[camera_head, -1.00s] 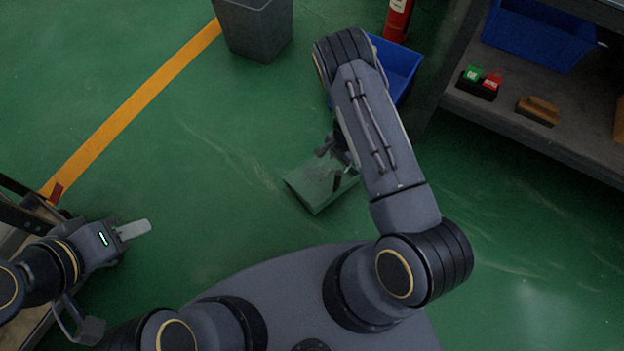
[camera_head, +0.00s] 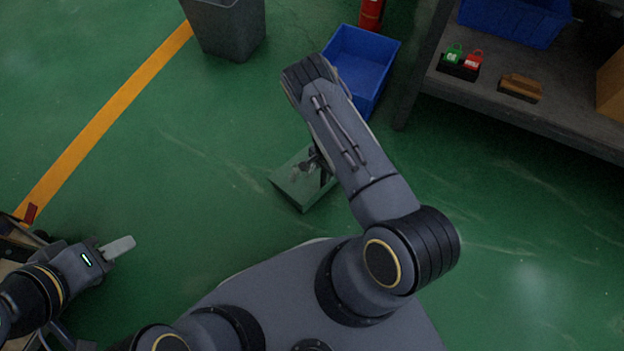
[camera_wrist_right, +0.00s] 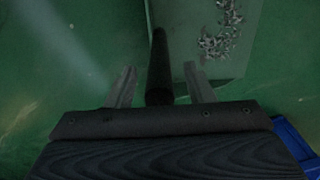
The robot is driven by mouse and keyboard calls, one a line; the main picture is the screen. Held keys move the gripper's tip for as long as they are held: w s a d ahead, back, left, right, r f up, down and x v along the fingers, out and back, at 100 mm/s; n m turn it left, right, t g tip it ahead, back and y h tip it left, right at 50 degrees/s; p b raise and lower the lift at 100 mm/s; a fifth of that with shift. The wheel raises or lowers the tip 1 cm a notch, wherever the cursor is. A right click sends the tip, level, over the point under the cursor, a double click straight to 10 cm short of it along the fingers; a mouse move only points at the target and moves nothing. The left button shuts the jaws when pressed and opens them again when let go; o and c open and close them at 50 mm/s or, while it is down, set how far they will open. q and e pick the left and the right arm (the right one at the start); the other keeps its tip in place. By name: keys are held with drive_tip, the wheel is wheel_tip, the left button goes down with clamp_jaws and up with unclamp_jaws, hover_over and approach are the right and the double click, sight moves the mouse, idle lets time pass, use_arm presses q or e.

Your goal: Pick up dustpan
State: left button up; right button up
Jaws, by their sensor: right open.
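The dustpan is a grey-green pan (camera_head: 296,187) on the green floor, partly hidden by my right arm in the head view. In the right wrist view, its pan (camera_wrist_right: 190,30) fills the top middle and holds a patch of grey debris. Its dark handle (camera_wrist_right: 158,65) runs down between the fingers of my right gripper (camera_wrist_right: 160,86). The right fingers are spread, one on each side of the handle, with gaps visible. My left gripper (camera_head: 118,248) is at the lower left, away from the dustpan; its finger opening is unclear.
A blue bin (camera_head: 366,58) stands on the floor beyond my right arm. A grey trash can (camera_head: 226,28) is at the top. A shelf (camera_head: 440,85) on the right holds a blue crate (camera_head: 515,20) and small items. The floor left of the dustpan is clear.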

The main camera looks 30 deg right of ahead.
clamp_jaws()
drive_tip(key=shift+r, duration=0.1)
idle(1.2)
